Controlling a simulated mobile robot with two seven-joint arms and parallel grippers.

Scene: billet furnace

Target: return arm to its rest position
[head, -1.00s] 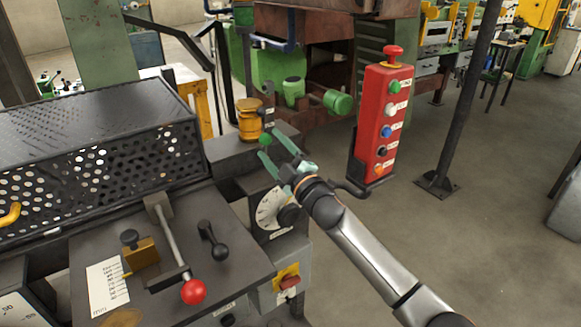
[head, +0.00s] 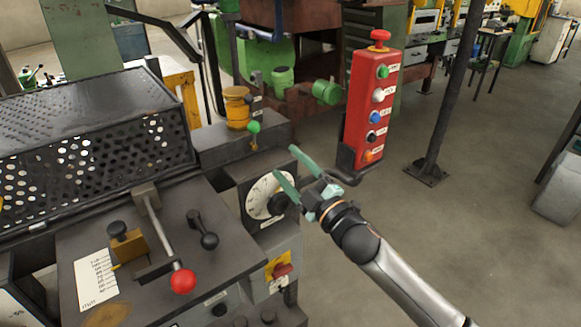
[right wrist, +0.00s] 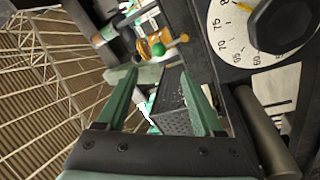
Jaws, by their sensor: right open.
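My right arm reaches in from the lower right in the head view. Its gripper (head: 290,168) has green fingers that are spread apart with nothing between them. It hangs in front of the machine's dial (head: 266,197), just right of and above the dial's dark knob. In the right wrist view the two fingers (right wrist: 158,92) are apart, and the white dial (right wrist: 240,35) with its black knob lies to their right. A green ball knob (head: 254,127) stands beyond the fingertips, apart from them. My left gripper does not show.
A red push-button box (head: 371,112) stands close behind the gripper. A red-knobbed lever (head: 183,281) and a black lever (head: 209,240) rise from the machine top. A perforated guard (head: 95,150) is at left. A dark post (head: 450,90) stands right; open floor (head: 490,200) lies beyond.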

